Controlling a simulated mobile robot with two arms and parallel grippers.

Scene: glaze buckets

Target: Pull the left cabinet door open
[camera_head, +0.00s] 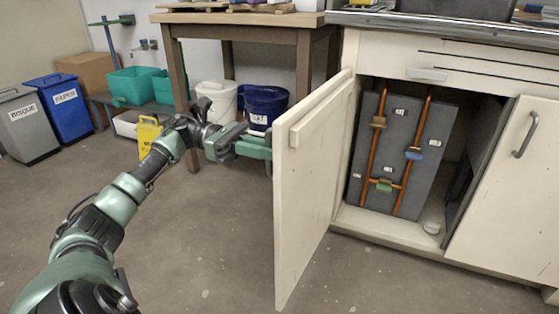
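The left cabinet door (315,190) stands swung well out from the cabinet front, with its inner face toward me. Its handle is not visible; the outer face is turned away. My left gripper (262,147) is on the outer side of this door, close to its free edge. Its fingertips run up to or behind the door edge, so I cannot see what they hold. My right gripper is not in view.
Inside the open cabinet (385,228) is a grey panel (404,130) with copper pipes and valves. The right door (515,195) has a metal handle. A wooden table (245,18), a blue bucket (265,103) and a white bucket (216,98) stand behind my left arm. Open floor lies in front.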

